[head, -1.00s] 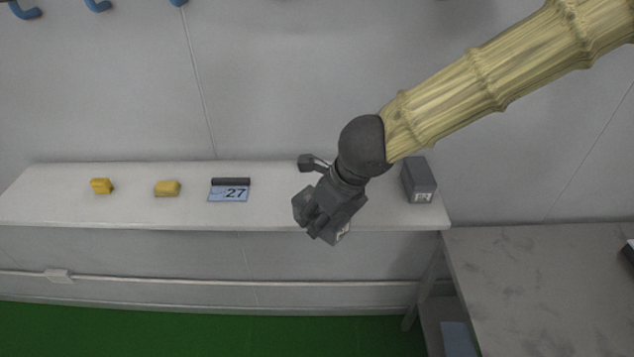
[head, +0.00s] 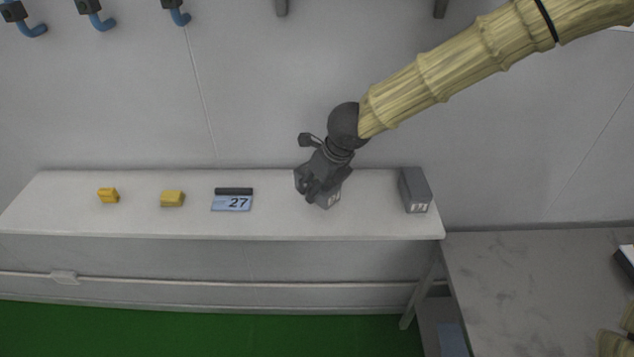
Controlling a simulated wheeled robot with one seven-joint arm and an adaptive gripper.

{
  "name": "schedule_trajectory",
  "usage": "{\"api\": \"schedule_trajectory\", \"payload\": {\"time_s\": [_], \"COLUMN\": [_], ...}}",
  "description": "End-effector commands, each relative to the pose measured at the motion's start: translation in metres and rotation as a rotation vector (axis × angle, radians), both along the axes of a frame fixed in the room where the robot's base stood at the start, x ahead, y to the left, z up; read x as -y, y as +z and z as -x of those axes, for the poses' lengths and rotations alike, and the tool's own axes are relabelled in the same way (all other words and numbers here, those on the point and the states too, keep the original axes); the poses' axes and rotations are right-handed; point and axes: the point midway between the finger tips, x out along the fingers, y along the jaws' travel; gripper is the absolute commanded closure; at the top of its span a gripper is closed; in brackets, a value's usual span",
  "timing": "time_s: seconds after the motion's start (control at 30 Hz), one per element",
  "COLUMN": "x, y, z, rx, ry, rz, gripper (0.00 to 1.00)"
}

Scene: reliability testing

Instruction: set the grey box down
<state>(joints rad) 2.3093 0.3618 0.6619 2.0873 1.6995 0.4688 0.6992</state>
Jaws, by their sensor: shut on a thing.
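The grey box (head: 331,199) has a pale label on its front face and is partly hidden by my gripper. My gripper (head: 318,194) is shut on it, over the right half of the white shelf (head: 270,224). The box appears at or just above the shelf top; I cannot tell whether it touches.
A second grey box (head: 415,191) with a label stands at the shelf's right end. A blue card marked 27 (head: 232,203) with a dark bar and two yellow blocks (head: 172,199) (head: 108,195) lie to the left. A grey table (head: 540,285) stands at the lower right.

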Motion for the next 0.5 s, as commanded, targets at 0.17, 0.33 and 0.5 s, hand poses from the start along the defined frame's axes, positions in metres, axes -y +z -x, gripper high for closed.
{"api": "schedule_trajectory", "payload": {"time_s": [0.17, 0.33, 0.5], "x": [-0.001, -0.001, -0.001], "y": [0.0, 0.0, -0.022], "z": [-0.014, -0.023, -0.023], "rx": [0.0, 0.001, -0.002], "ry": [-0.001, 0.0, 0.002], "rz": [0.0, -0.001, 0.003], "gripper": [0.9, 0.9, 0.9]}}
